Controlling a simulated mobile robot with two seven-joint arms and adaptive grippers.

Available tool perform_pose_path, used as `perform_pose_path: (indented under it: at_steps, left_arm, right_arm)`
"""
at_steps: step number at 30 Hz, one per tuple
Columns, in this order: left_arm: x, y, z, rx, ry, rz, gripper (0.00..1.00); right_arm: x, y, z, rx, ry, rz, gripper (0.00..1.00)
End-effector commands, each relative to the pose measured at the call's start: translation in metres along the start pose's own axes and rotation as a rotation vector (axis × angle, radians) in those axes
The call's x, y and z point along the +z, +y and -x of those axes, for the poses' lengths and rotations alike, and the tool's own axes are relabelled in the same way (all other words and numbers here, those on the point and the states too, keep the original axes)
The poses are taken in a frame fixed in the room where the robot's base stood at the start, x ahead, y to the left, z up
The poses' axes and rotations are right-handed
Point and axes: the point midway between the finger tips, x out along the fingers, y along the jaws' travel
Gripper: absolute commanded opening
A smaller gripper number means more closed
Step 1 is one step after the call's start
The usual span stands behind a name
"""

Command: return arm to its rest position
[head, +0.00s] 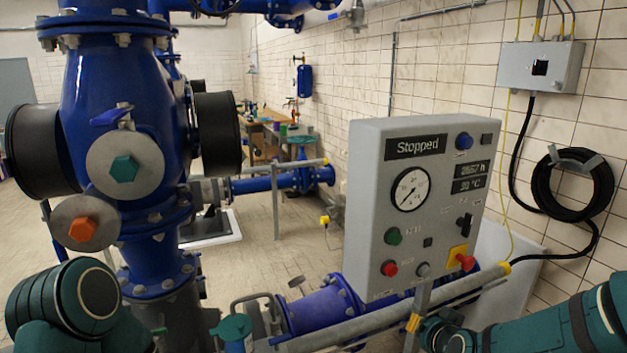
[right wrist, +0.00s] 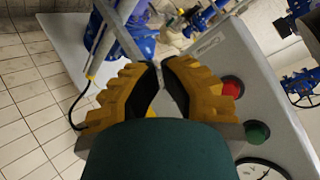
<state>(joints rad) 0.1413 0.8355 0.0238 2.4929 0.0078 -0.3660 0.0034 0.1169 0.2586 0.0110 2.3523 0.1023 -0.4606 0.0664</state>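My right arm (head: 545,325) reaches in from the lower right of the head view. Its gripper (head: 420,325) is low in front of the panel's support post, partly cut off by the bottom edge. In the right wrist view, the yellow fingers with black pads of this gripper (right wrist: 161,66) come together at the tips. I see nothing held. A grey bar (right wrist: 122,35) runs up from near the tips; contact cannot be told. My left arm (head: 80,310) is bent at the lower left of the head view; its gripper is not in view.
A grey control panel (head: 465,215) reading "Stopped" stands close by my right gripper, with a gauge (head: 411,189), red button (head: 389,268) and green button (head: 393,236). A grey rail (head: 380,315) runs below it. A large blue pipe assembly (head: 115,80) stands on the left.

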Motion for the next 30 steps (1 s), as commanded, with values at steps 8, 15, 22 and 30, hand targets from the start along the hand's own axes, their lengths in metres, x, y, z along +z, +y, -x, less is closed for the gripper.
perform_pose_path:
  at_steps: [8,15,22,30]
  left_arm:
    - [0.003,-0.003,-0.011,-0.003,-0.005,-0.001,0.47]
    - [0.005,-0.005,-0.018,-0.005,-0.008,-0.002,0.47]
    - [0.006,-0.006,-0.021,-0.006,-0.010,-0.003,0.47]
    - [0.006,-0.006,-0.021,-0.006,-0.010,-0.003,0.47]
  right_arm:
    - [0.165,0.025,-0.035,0.028,-0.373,0.069,0.00]
    - [0.290,0.045,-0.023,0.033,-0.668,0.117,0.00]
    - [0.345,0.053,-0.006,0.032,-0.810,0.137,0.00]
    - [0.350,0.054,-0.004,0.031,-0.823,0.140,0.00]
